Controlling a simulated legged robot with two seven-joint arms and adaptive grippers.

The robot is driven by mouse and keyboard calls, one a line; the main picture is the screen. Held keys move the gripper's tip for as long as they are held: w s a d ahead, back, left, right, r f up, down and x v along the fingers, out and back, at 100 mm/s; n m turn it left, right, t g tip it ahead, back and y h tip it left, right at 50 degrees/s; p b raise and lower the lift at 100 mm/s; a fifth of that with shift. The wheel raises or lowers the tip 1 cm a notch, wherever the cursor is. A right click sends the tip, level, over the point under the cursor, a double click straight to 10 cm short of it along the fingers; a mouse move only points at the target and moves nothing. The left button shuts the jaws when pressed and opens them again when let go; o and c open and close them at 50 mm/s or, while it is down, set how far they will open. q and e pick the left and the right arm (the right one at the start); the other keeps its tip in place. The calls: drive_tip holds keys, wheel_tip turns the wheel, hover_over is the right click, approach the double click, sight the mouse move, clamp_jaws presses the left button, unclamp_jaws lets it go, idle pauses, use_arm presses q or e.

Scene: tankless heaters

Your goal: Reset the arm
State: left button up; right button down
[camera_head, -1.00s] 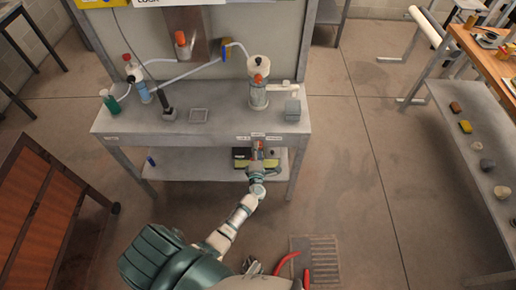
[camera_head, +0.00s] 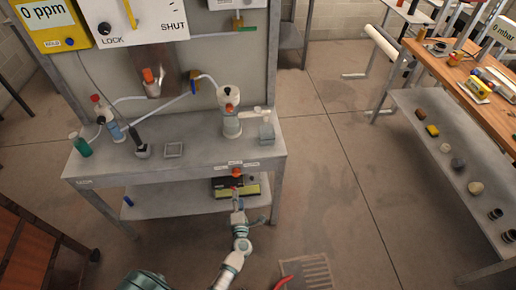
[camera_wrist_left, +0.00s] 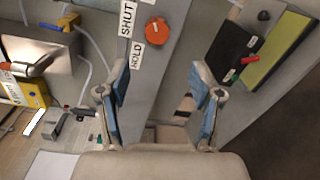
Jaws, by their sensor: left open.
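My left arm comes up from the bottom of the head view. My left gripper (camera_head: 238,205) is just in front of the metal bench, below its front edge. In the left wrist view the gripper (camera_wrist_left: 160,88) is open, its two blue-padded fingers apart with nothing between them. An orange knob (camera_wrist_left: 157,31) beside SHUT and HOLD labels sits on the bench front, beyond the fingertips and apart from them. The knob also shows in the head view (camera_head: 236,172). My right gripper is not in view.
The metal bench (camera_head: 190,163) carries bottles, tubing and a white cylinder (camera_head: 231,120). A black and yellow-green box (camera_head: 250,190) lies on its lower shelf. A side shelf (camera_head: 440,175) with small lumps stands right. A floor grate (camera_head: 308,272) is in front; open floor lies between.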

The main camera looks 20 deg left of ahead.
use_arm(q)
drive_tip(key=shift+d, duration=0.1)
drive_tip(key=s+d+f+m+g+h, duration=0.2)
drive_tip(key=s+d+f+m+h, duration=0.35)
drive_tip(key=d+f+m, duration=0.35)
drive_tip(key=s+d+f+m+g+h, duration=0.2)
drive_tip(key=s+d+f+m+h, duration=0.35)
drive_tip(key=m, duration=0.55)
drive_tip(key=s+a+f+m+g+y, duration=0.1)
drive_tip(key=s+a+f+m+g, duration=0.2)
drive_tip(key=s+f, duration=0.3)
drive_tip(key=s+a+f+m+g+y+p, duration=0.1)
drive_tip(key=s+a+f+m+g, duration=0.2)
drive_tip(key=s, duration=1)
wheel_tip(320, 180, down, 4)
drive_tip(key=m+g, duration=0.3)
drive_tip(key=shift+s+a+f, duration=0.2)
drive_tip(key=shift+s+f, duration=0.05)
drive_tip(key=shift+s, duration=0.15)
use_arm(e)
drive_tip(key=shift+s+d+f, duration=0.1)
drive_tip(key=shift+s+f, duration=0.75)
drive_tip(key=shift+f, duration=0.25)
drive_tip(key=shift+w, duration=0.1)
